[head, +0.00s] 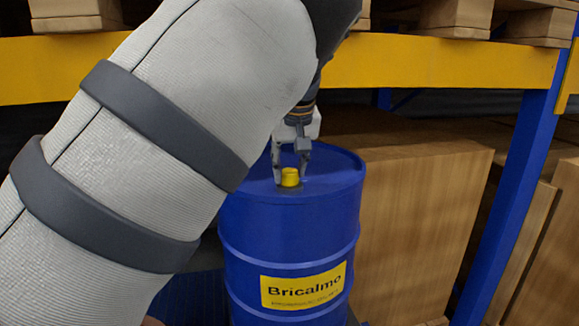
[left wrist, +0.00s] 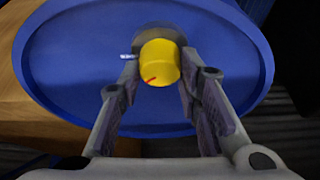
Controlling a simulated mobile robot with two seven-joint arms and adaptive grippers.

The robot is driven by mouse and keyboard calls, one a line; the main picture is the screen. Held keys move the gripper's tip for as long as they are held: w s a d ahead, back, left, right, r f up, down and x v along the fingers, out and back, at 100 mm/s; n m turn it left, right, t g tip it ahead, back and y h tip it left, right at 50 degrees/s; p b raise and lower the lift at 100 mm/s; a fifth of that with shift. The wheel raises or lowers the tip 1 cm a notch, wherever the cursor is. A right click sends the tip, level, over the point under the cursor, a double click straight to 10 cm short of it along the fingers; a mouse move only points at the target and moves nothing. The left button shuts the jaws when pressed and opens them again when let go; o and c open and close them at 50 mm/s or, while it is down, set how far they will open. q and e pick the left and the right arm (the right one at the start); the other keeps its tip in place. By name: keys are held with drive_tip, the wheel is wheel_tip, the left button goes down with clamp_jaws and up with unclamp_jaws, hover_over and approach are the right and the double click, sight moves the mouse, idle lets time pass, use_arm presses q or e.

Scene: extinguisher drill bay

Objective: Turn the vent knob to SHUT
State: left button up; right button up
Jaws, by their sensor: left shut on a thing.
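The yellow vent knob (head: 290,175) stands on the top of a blue drum (head: 275,235). My left gripper (head: 291,181) comes down from above with one finger on each side of the knob, and it is shut on it. In the left wrist view the knob (left wrist: 160,58) sits between the fingertips. A short red line on it points to the lower left of that picture. A small pale mark (left wrist: 127,57) shows on the drum top, left of the knob; I cannot read it. My right gripper is in neither view.
The drum has a yellow label (head: 303,286) reading "Bricalmo". A yellow rack beam (head: 440,62) runs behind and above it. A blue rack post (head: 512,200) and large brown boxes (head: 420,230) stand to the right. My left arm covers much of the left side.

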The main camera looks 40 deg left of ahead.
use_arm(q)
drive_tip(key=n, duration=0.1)
drive_tip(key=n+g, duration=0.1)
drive_tip(key=shift+w+f+n+y, duration=0.15)
drive_tip(key=shift+n+y, duration=0.15)
drive_tip(key=shift+n, duration=0.1)
drive_tip(key=n+g+b, duration=0.1)
drive_tip(key=n, duration=0.1)
drive_tip(key=shift+w+n, duration=0.1)
drive_tip(key=shift+n, duration=0.3)
drive_tip(key=n+g+b, duration=0.1)
drive_tip(key=n, duration=0.2)
drive_tip(key=shift+n+g+b, duration=0.35)
drive_tip(key=shift+n+g, duration=0.15)
drive_tip(key=shift+n, duration=0.8)
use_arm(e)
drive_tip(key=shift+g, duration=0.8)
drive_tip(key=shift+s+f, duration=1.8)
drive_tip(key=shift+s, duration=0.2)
use_arm(q)
drive_tip(key=o, duration=1.1)
